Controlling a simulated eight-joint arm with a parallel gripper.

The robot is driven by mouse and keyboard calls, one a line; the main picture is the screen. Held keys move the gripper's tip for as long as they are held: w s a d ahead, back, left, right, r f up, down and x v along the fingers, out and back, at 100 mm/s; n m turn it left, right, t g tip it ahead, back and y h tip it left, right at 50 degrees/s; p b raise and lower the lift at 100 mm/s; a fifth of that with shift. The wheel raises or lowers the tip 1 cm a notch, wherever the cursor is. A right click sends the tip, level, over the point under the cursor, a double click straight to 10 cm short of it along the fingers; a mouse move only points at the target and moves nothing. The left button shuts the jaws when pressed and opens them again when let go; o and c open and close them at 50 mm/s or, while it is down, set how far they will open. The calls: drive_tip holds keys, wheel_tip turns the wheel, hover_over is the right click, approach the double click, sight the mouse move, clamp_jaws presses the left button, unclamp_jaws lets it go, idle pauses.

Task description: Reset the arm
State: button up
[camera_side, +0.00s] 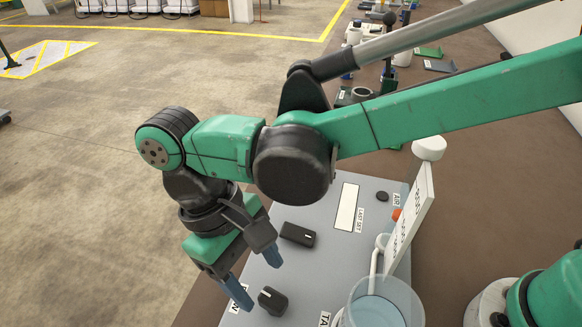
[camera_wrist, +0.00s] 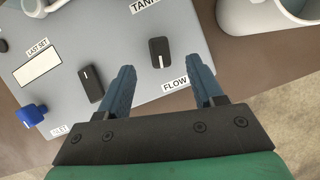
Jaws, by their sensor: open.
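My gripper (camera_side: 256,274) hangs from the green and black arm in the side view, above the front left edge of a grey control panel (camera_side: 330,215). Its two blue-grey fingers are apart and nothing is between them. In the wrist view my gripper (camera_wrist: 163,84) is open over the panel (camera_wrist: 115,70). A black knob (camera_wrist: 159,50) by the "FLOW" label lies just beyond the fingertips in that view; the knob also shows in the side view (camera_side: 272,301). I cannot tell how high the fingers are above the panel.
A clear cup (camera_side: 385,305) with bluish contents stands at the panel's right side. A white labelled card (camera_side: 409,218) stands upright behind it. A second black switch (camera_side: 298,235) and a blue knob (camera_wrist: 31,114) sit on the panel. Tools and mugs lie along the brown bench behind.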

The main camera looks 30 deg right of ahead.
drive_tip(key=shift+v, duration=0.8)
drive_tip(key=shift+d, duration=0.1)
drive_tip(key=w+d+m, duration=0.1)
drive_tip(key=w+d, duration=0.1)
drive_tip(key=d, duration=0.1)
drive_tip(key=w+d+r+t+y, duration=0.1)
drive_tip(key=w+d, duration=0.1)
drive_tip(key=w+d+m, duration=0.1)
drive_tip(key=w+d, duration=0.1)
drive_tip(key=d, duration=0.1)
drive_tip(key=shift+w+d+r+m, duration=0.15)
drive_tip(key=shift+d+r+m, duration=0.15)
drive_tip(key=shift+d, duration=0.05)
drive_tip(key=s+d+r+m+t+y, duration=0.1)
drive_tip(key=s+d+r+m+t, duration=0.1)
drive_tip(key=d+t, duration=0.8)
drive_tip(key=shift+s+d+m, duration=0.15)
drive_tip(key=shift+d+m, duration=0.65)
drive_tip(key=shift+d, duration=3.35)
